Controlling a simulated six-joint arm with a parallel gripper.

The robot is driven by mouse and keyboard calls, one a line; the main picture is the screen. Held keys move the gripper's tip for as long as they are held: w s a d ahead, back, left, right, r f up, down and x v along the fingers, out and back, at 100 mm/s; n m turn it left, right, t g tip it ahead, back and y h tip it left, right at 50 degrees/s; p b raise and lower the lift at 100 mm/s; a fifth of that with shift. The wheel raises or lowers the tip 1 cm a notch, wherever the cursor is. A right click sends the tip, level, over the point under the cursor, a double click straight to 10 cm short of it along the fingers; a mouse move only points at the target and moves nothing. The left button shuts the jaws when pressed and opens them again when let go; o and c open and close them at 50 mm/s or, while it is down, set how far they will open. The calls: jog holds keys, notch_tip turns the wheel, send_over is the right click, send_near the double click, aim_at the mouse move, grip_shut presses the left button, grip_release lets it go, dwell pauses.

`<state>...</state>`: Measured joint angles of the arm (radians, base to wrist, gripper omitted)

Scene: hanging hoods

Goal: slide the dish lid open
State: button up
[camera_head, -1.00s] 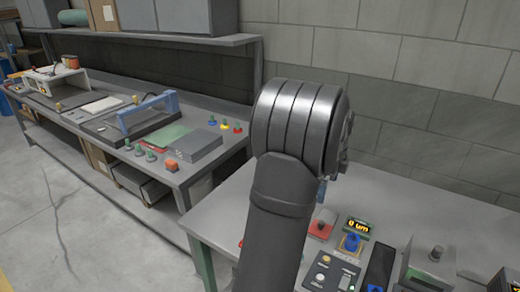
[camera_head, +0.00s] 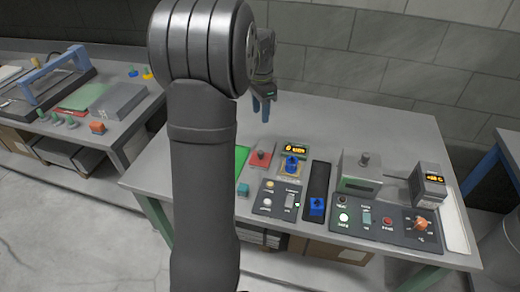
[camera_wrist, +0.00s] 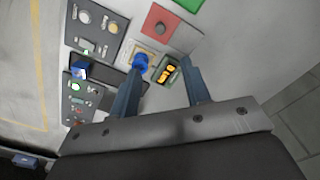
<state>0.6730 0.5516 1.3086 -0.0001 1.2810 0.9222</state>
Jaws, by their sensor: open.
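I cannot tell for sure which part is the dish lid. A grey box with a knob on top (camera_head: 362,172) stands on the bench. A blue block (camera_head: 316,207) sits at the near end of a dark track (camera_head: 319,178). A blue knob (camera_head: 291,165) stands on a tan plate by a lit display (camera_head: 294,149). My gripper (camera_head: 262,108) is open and empty, raised above the back of the bench. In the wrist view my gripper (camera_wrist: 160,90) has its fingers apart, with the blue knob (camera_wrist: 140,62) and display (camera_wrist: 168,73) beyond them.
A red plate with a knob (camera_head: 260,158) lies left of the display. Button panels (camera_head: 278,199) and (camera_head: 390,226) line the front. The bench's back (camera_head: 345,118) is clear.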

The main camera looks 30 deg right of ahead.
aim_at(261, 152)
notch_tip(261, 152, down, 17)
jog(key=shift+f, duration=0.2)
dwell(0.3)
grip_shut()
